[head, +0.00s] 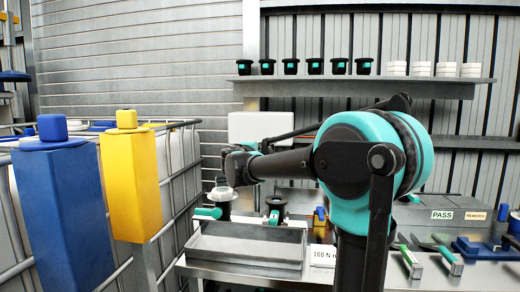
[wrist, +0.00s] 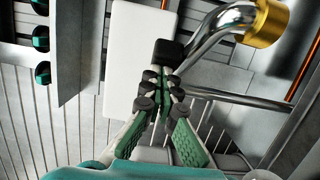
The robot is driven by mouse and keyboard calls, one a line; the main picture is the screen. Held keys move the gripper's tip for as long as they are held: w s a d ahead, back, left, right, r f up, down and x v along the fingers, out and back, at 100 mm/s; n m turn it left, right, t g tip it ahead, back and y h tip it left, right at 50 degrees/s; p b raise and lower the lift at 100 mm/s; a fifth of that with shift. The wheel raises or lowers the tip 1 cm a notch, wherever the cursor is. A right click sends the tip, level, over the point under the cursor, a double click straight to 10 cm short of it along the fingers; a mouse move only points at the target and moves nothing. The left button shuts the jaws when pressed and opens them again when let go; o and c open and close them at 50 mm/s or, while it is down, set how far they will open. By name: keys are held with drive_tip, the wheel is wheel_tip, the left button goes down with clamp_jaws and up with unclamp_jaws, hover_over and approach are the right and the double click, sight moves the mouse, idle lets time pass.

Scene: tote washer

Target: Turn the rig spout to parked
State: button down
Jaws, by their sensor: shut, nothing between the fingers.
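The rig spout (wrist: 222,22) appears to be the bent chrome pipe with a brass end at the top right of the wrist view. A black block (wrist: 168,52) sits at the pipe's lower left end. My gripper (wrist: 163,86) is shut and empty, its tips right by the black block in the picture. I cannot tell whether they touch it. In the head view my gripper is hard to make out at the end of my arm, and I cannot make out the spout there.
A white panel (wrist: 135,65) is on the wall behind; it also shows in the head view (head: 262,126). A shelf (head: 365,80) holds black and white cups. A grey tray (head: 245,246) stands on the bench below. Blue (head: 62,205) and yellow (head: 131,185) containers stand at left.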

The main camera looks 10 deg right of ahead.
drive_tip(key=d+n+y, duration=0.1)
drive_tip(key=d+y, duration=0.1)
drive_tip(key=d+n+t+y, duration=0.1)
drive_tip(key=d, duration=0.1)
drive_tip(key=shift+w+d+n+t+y, duration=0.2)
drive_tip(key=shift+n+t+y, duration=0.1)
drive_tip(key=shift+y, duration=0.1)
drive_tip(key=shift+w+d, duration=0.45)
drive_tip(key=shift+d, duration=0.4)
drive_tip(key=shift+w+d, duration=0.4)
drive_tip(key=shift+d, duration=0.4)
drive_tip(key=shift+w+d, duration=0.45)
drive_tip(key=shift+d, duration=0.4)
